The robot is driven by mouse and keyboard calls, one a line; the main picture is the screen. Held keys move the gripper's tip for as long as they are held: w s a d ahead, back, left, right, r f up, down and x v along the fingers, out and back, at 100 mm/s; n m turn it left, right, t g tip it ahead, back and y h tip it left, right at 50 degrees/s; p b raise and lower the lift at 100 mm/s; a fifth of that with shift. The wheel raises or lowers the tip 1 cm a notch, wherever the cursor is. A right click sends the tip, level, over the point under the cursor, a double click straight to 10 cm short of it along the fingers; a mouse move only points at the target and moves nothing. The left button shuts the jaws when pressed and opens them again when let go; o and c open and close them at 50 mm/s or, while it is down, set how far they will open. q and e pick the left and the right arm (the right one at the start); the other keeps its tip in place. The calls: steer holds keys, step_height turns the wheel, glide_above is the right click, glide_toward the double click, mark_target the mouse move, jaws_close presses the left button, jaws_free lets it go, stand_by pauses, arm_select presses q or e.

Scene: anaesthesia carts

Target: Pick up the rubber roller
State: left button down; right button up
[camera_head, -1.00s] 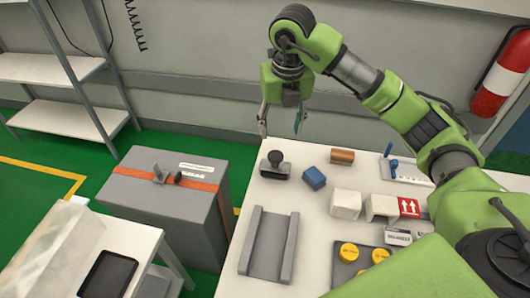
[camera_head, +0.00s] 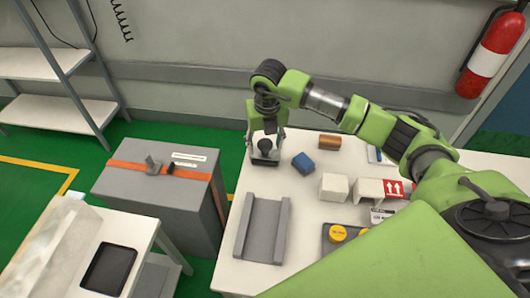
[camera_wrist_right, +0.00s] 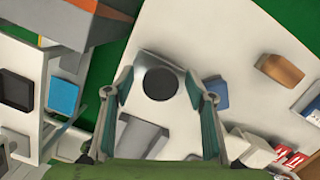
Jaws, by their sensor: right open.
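A black round-topped piece on a grey base (camera_head: 264,147) stands near the back left corner of the white table; I take it for the rubber roller, though its shape is not certain. In the right wrist view its dark round top (camera_wrist_right: 160,83) shows between the fingers. My right gripper (camera_head: 266,128) is open, pointing down over it, with the fingers on either side of its top in the wrist view (camera_wrist_right: 159,92). I cannot tell whether they touch it. My left gripper is out of view.
A blue block (camera_head: 303,163), a brown block (camera_head: 329,142) and white blocks (camera_head: 334,187) stand to the right. A grey channel (camera_head: 262,228) lies in front. A grey box with an orange band (camera_head: 158,205) stands left of the table.

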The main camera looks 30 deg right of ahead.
steer(key=shift+f, duration=0.15)
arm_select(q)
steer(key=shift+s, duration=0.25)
arm_select(e)
jaws_close()
steer(key=shift+d+r+b, duration=0.1)
steer(key=shift+r+b, duration=0.25)
steer(key=shift+r, duration=0.2)
step_height(320, 180, up, 2)
steer(key=shift+s+r+b, duration=0.1)
steer(key=shift+r+b, duration=0.15)
steer(key=shift+b, duration=0.35)
arm_select(q)
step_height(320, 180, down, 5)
steer(key=b, duration=0.2)
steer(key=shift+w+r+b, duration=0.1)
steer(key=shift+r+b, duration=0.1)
steer(key=shift+b, duration=0.2)
arm_select(e)
steer(key=s+a+r, duration=0.1)
steer(key=s+r, duration=0.8)
steer(key=s, duration=0.4)
steer(key=shift+s+a+r, duration=0.3)
steer(key=shift+s+a, duration=0.05)
steer(key=shift+a, duration=0.05)
